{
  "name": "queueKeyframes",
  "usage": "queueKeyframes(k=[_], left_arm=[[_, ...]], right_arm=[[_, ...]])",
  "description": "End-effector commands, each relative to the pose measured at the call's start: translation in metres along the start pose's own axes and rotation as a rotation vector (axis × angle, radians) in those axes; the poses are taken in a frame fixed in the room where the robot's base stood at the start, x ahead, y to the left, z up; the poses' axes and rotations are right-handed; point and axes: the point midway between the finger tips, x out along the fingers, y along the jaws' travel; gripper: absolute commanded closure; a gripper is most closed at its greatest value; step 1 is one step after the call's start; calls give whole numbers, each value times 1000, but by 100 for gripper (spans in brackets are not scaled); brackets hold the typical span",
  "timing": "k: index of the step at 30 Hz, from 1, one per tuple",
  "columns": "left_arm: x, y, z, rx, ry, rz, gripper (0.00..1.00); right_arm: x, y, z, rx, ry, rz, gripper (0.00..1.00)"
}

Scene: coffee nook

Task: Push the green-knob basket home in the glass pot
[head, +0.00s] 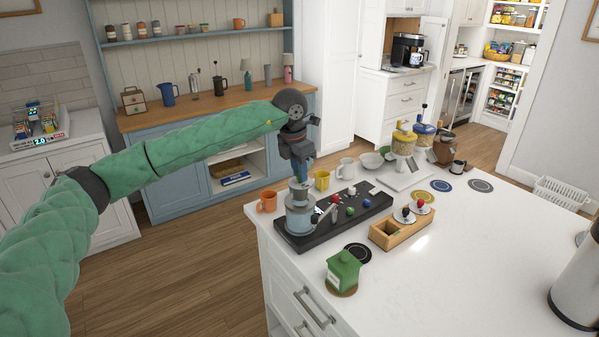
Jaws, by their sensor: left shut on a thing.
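The glass pot (299,220) stands upright near the left end of the black tray on the white counter. A metallic basket (299,187) shows at the pot's mouth, its upper part standing above the rim. My left gripper (301,179) points straight down over the pot and is shut on the top of this basket. The fingers hide the knob, so its green colour does not show, and I cannot tell how deep the basket sits. My right gripper is not in view.
Small red, green and blue balls lie on the black tray (320,232) right of the pot. An orange mug (267,201), yellow mug (322,180) and white mug (346,168) stand behind.

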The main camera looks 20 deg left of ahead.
Motion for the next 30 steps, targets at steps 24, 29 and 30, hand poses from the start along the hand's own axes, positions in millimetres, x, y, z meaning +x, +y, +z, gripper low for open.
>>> queueKeyframes(k=[24, 29, 30], left_arm=[[2, 0, 0, 0, 0, 0, 100], [2, 0, -1, 0, 1, 0, 100], [2, 0, -1, 0, 1, 0, 100]], right_arm=[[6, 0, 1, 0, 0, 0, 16], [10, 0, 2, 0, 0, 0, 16], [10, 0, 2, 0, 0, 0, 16]])
